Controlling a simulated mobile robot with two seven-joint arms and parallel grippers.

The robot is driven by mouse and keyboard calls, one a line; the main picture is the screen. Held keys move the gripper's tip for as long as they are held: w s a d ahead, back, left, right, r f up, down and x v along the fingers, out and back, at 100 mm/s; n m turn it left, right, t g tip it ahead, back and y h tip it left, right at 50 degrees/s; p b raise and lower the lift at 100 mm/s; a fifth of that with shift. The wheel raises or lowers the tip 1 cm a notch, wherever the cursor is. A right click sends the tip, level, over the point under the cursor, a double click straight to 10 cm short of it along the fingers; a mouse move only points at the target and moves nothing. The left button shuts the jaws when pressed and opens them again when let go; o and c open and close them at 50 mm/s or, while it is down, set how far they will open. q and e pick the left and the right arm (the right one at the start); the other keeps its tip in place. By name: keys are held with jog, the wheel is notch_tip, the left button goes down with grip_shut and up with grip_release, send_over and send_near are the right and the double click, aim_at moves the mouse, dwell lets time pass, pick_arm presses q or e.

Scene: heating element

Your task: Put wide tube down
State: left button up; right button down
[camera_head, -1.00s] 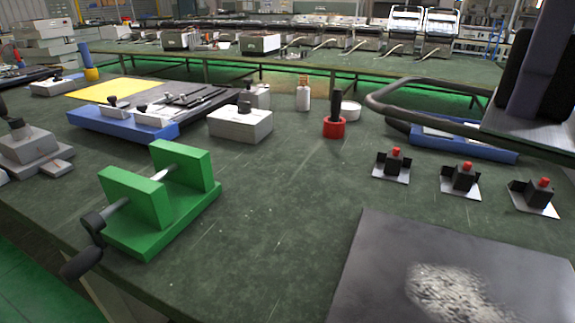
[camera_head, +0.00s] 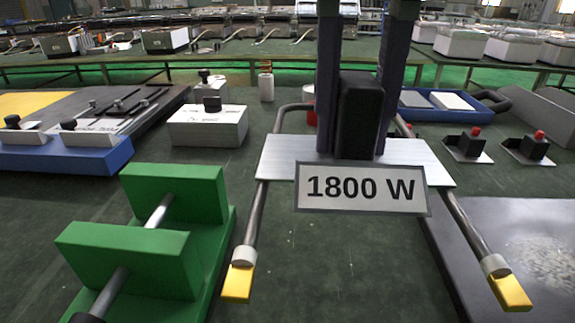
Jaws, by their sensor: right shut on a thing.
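The wide tube (camera_head: 253,212) is a dark bent metal tube with two legs pointing toward me and yellow ends. It carries a pale metal plate with a white "1800 W" label (camera_head: 361,188) and a black block (camera_head: 359,115). My right gripper (camera_head: 358,140) comes down from the top with its two dark fingers on either side of the black block, shut on it. The tube appears to be held above the green table. Its rear loop is partly hidden behind the gripper. My left gripper is out of view.
A green bracket fixture with a rod (camera_head: 175,190) stands close to the tube's left leg. A dark slab (camera_head: 520,240) lies under the right leg. Small red-button switches (camera_head: 468,146), a blue tray (camera_head: 480,98) and a white box (camera_head: 207,126) stand behind.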

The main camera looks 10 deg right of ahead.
send_over(330, 266)
notch_tip(330, 266, down, 9)
jog(key=shift+r+b, duration=0.2)
jog(key=shift+b, duration=0.1)
jog(key=shift+f, duration=2.15)
jog(key=shift+f+b, duration=0.1)
jog(key=shift+b, duration=0.25)
jog(key=shift+f, duration=0.15)
jog(key=c, duration=0.6)
grip_release()
